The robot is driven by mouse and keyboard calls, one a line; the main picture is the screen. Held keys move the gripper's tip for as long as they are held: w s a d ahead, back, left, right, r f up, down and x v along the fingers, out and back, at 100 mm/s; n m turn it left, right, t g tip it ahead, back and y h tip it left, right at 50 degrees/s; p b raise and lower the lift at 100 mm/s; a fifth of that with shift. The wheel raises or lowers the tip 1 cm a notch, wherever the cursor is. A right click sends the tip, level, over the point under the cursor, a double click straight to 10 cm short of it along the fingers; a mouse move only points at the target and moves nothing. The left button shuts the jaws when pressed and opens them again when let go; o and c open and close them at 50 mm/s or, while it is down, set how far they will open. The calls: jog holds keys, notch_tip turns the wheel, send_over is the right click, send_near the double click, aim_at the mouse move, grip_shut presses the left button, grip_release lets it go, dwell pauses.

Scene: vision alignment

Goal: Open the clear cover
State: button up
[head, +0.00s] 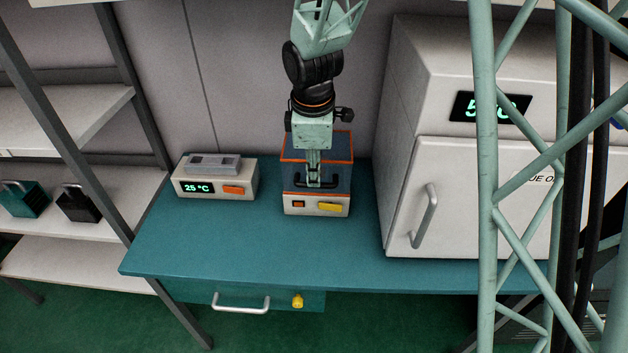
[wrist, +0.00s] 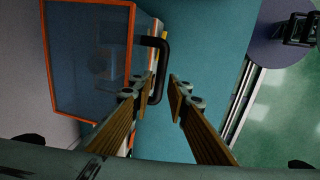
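The clear cover (head: 342,163) has orange edges and sits on a beige device (head: 316,210) with a small orange button and a yellow button. The cover looks shut. A black handle (head: 333,181) is on its front side. In the wrist view the cover (wrist: 85,65) fills the left side and its handle (wrist: 165,58) sticks out to the right. My gripper (head: 313,179) is at the handle. In the wrist view my gripper (wrist: 165,84) is open, with the handle bar between its fingers, nearer the left finger. Contact cannot be told.
A beige unit (head: 215,184) reading 25 °C stands left on the teal table (head: 250,245). A large beige cabinet (head: 405,150) with a handle stands close on the right. The table in front is clear. A shelf rack (head: 75,105) is at the far left.

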jog(key=shift+w+f, duration=0.15)
jog(key=shift+f, duration=0.55)
jog(key=shift+w+f, duration=0.1)
jog(key=shift+f, duration=0.55)
grip_shut()
